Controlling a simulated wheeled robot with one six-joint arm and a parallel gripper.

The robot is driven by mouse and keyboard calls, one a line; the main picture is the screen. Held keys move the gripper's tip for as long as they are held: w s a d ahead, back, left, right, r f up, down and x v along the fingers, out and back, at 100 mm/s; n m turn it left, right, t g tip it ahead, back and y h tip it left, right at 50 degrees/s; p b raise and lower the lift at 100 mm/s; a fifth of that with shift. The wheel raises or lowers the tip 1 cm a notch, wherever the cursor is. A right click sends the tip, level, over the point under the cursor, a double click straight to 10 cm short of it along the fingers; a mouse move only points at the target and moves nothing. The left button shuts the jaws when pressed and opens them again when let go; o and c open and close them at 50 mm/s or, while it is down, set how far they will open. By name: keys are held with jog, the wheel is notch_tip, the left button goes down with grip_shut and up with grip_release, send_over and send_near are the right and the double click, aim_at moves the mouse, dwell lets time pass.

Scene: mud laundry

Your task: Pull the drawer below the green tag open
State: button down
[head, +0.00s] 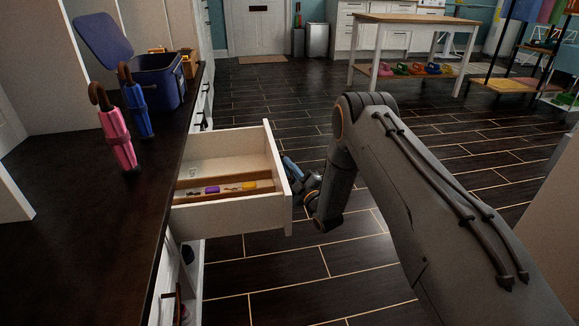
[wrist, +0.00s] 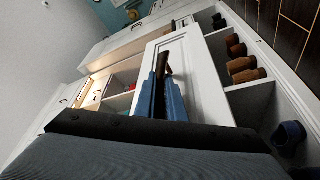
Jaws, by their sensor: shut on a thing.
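A white drawer (head: 225,218) stands pulled out from under the dark counter on the left of the head view. Inside it are a wooden divider and small items, one purple (head: 212,189) and one yellow (head: 249,185). My gripper (head: 296,178) is at the outer face of the drawer front, partly hidden by that front and my arm. In the wrist view the drawer's white front panel (wrist: 206,78) is tilted, and my blue fingers (wrist: 164,98) are shut on its dark handle (wrist: 160,70). I cannot make out a green tag in either view.
On the dark counter (head: 110,235) stand a pink umbrella (head: 119,140), a blue umbrella (head: 137,105) and a blue lidded bin (head: 158,82). Shoes (wrist: 242,66) sit in open compartments beside the drawer. The dark floor (head: 300,265) around the drawer is clear. A wooden table (head: 415,19) stands farther back.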

jog(key=c, duration=1.8)
grip_release()
jog(key=shift+c, duration=0.2)
jog(key=shift+d, duration=0.1)
jog(key=p+v, duration=0.2)
jog(key=v, duration=0.5)
jog(key=shift+s, duration=0.3)
jog(key=shift+d+f+p, duration=0.15)
jog(key=shift+d+p, duration=0.05)
jog(key=shift+p, duration=0.1)
